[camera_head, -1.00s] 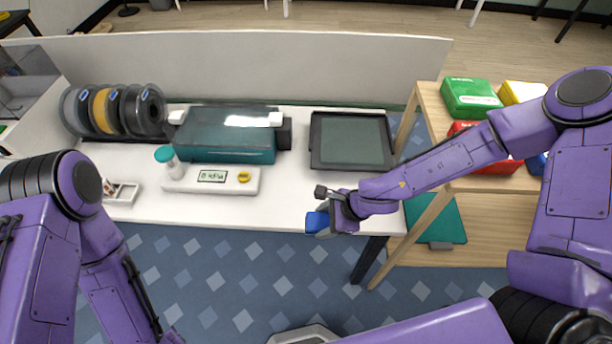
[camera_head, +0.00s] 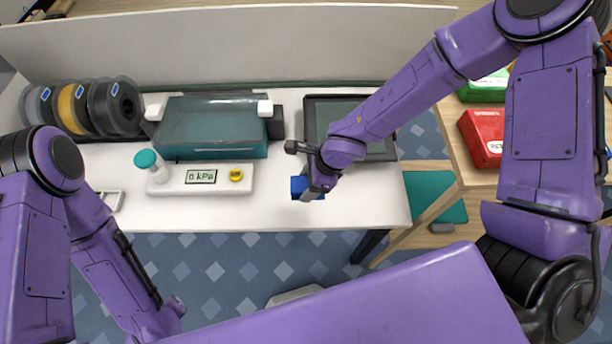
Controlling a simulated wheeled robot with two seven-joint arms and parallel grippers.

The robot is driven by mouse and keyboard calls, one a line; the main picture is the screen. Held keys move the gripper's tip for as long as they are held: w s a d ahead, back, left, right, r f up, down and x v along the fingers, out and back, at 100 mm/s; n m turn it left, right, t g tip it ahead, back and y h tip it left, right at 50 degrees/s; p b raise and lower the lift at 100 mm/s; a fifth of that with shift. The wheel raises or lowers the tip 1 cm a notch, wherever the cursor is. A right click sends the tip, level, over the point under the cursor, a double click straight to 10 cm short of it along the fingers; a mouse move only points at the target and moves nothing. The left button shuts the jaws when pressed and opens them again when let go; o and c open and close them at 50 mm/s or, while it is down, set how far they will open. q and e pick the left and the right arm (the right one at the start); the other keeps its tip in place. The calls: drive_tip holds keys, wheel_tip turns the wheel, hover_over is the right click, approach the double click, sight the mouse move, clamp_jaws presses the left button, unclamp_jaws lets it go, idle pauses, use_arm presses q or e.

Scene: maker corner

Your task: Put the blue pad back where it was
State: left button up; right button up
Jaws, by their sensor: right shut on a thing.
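The blue pad (camera_head: 299,187) is a small blue block, partly hidden by my right gripper (camera_head: 311,184). My right gripper is shut on it, over the front part of the white table, to the right of the white gauge box. I cannot tell whether the pad touches the table top. My left arm comes in at the lower left, but its gripper is not in view.
The gauge box (camera_head: 213,179) reads 0 kPa, with a teal-capped bottle (camera_head: 157,170) at its left. Behind stand a teal machine (camera_head: 212,130), several spools (camera_head: 72,108) and a dark tray (camera_head: 313,102). A wooden shelf with a red box (camera_head: 484,137) stands right.

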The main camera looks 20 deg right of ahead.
drive_tip(key=shift+f+b, duration=0.3)
drive_tip(key=shift+f, duration=0.2)
drive_tip(key=f+b, duration=0.2)
drive_tip(key=shift+s+a+f+b, duration=0.15)
drive_tip(key=shift+s+b, duration=0.25)
wheel_tip(320, 180, down, 6)
drive_tip(key=b, duration=0.5)
drive_tip(key=shift+w, duration=0.15)
drive_tip(key=o, duration=1.2)
